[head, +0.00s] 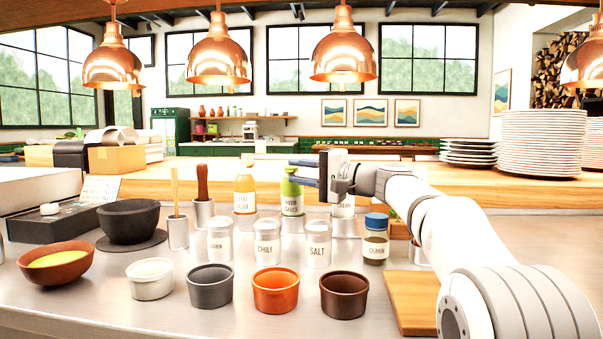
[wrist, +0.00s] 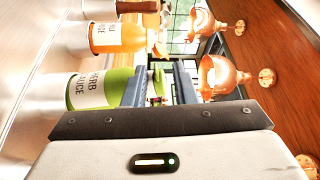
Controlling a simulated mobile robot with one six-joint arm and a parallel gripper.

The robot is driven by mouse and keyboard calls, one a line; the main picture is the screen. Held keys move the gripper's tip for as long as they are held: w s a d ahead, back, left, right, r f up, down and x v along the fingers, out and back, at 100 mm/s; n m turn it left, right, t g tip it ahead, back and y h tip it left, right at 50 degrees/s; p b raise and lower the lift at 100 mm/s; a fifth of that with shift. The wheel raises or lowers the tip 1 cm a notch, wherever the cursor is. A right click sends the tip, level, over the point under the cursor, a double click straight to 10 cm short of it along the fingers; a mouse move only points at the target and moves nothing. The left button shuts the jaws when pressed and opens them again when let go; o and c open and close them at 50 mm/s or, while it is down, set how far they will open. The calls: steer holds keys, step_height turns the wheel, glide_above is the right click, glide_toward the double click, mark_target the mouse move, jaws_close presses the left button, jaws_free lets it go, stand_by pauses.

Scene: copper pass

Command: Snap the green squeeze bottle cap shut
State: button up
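The green herb sauce bottle (head: 291,200) stands upright on the counter in the head view. Its green cap top (head: 291,170) shows at the level of my fingers. In the wrist view my gripper (wrist: 158,86) is open. Whether a finger touches the cap, I cannot tell.
An orange chilli sauce bottle (head: 245,195) stands to the left, a cream-labelled bottle (head: 343,207) to the right under my gripper. Chili (head: 266,240) and salt (head: 318,243) jars stand in front. Several bowls, including an orange one (head: 275,293), line the counter's front. A wooden ledge (head: 170,180) runs behind.

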step_height(320, 180, up, 10)
steer(key=p, duration=0.5)
